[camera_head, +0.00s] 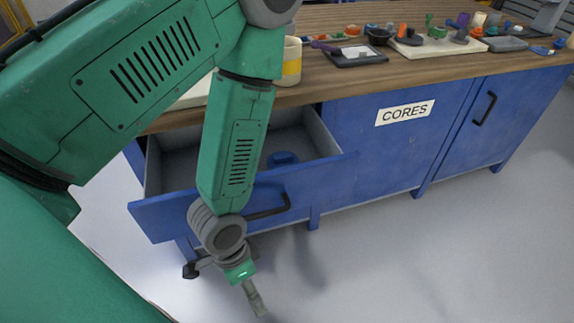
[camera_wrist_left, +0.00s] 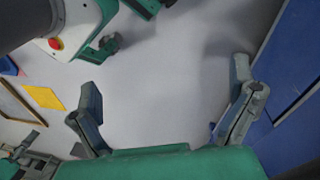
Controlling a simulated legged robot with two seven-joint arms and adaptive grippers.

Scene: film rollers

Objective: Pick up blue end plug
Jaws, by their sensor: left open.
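A blue end plug (camera_head: 283,158) lies inside the open grey-lined drawer (camera_head: 325,140), toward its right side. My green left arm passes in front of the drawer and hides part of its inside. My left gripper (camera_head: 254,292) hangs low in front of the blue drawer front, outside the drawer and well below the plug. In the left wrist view, the left gripper (camera_wrist_left: 165,105) has its two fingers wide apart with only floor between them. The plug does not show in that view.
The drawer front (camera_head: 330,175) sticks out from the blue cabinet labelled CORES (camera_head: 405,112). The wooden bench top (camera_head: 360,80) holds a yellow-and-white roll (camera_head: 291,62), a dark tray (camera_head: 355,56) and several small coloured parts. The floor in front is clear.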

